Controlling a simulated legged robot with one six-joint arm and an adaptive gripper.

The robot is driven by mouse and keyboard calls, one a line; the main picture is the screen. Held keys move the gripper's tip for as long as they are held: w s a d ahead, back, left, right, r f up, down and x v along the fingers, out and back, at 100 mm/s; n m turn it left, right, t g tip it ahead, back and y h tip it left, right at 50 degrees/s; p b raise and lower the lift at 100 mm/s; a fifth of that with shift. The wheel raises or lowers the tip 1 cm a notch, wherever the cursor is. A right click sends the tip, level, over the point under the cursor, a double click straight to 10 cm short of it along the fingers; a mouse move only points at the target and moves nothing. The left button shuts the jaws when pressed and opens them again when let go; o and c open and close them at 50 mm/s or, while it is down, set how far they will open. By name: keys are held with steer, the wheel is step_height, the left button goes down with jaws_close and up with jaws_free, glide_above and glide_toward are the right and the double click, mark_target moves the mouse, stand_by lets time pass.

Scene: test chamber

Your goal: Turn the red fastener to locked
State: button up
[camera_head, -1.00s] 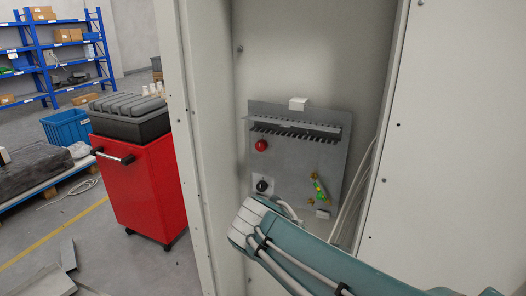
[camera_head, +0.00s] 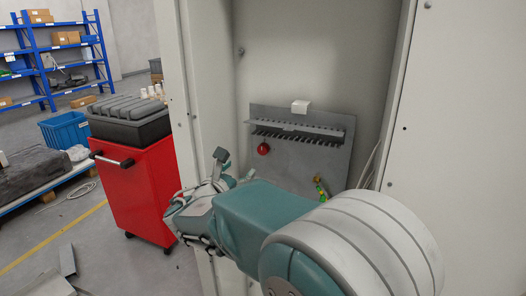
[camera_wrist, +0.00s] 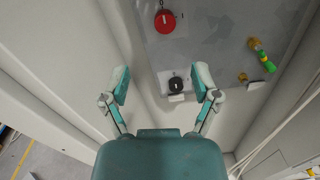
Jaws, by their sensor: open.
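The red fastener (camera_head: 263,149) is a round red knob on the left of the grey panel in the cabinet. It also shows in the wrist view (camera_wrist: 165,21) at the top, with a white mark running upright on its face. My gripper (camera_head: 222,158) is at the cabinet's left side in the head view, partly hidden by its own body. In the wrist view my gripper (camera_wrist: 162,80) has its two teal fingers spread wide, with nothing between the tips. The red fastener lies beyond the fingertips, apart from them.
A black knob (camera_wrist: 176,85) is on the panel's lower edge, seen between the fingers. A green and yellow part (camera_wrist: 262,56) is on the panel's right, with cables beyond. The cabinet's left wall (camera_head: 186,110) stands close to my gripper. A red tool cart (camera_head: 135,190) is outside.

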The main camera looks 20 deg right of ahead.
mark_target(262, 150)
steer(key=x, duration=0.6)
steer(key=s+x, duration=0.1)
steer(key=x, duration=0.2)
steer(key=shift+w+d, duration=0.3)
steer(key=shift+d, duration=0.35)
steer(key=shift+w+d, duration=0.15)
steer(key=shift+w, duration=0.5)
steer(key=shift+d, duration=0.25)
jaws_close()
